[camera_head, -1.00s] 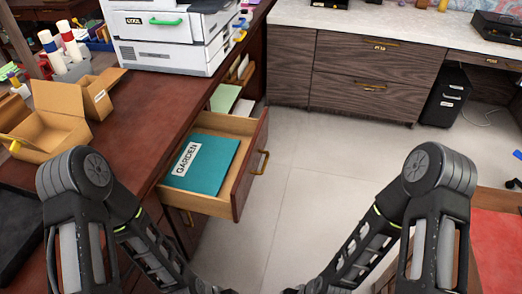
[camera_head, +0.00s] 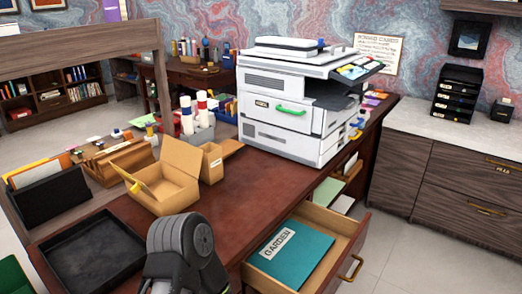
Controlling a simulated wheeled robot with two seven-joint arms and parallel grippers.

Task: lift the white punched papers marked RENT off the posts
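No white punched papers marked RENT and no posts can be made out in the head view. A teal folder labelled GARDEN (camera_head: 291,252) lies in an open wooden drawer (camera_head: 343,247) at the lower right. Part of my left arm shows at the bottom, in front of the desk. Neither gripper is in the picture.
A white printer (camera_head: 293,105) stands on the reddish-brown desk (camera_head: 225,190). An open cardboard box (camera_head: 170,180), an empty black tray (camera_head: 92,255) and a black file holder (camera_head: 50,197) stand at left. The open drawer juts out over the floor.

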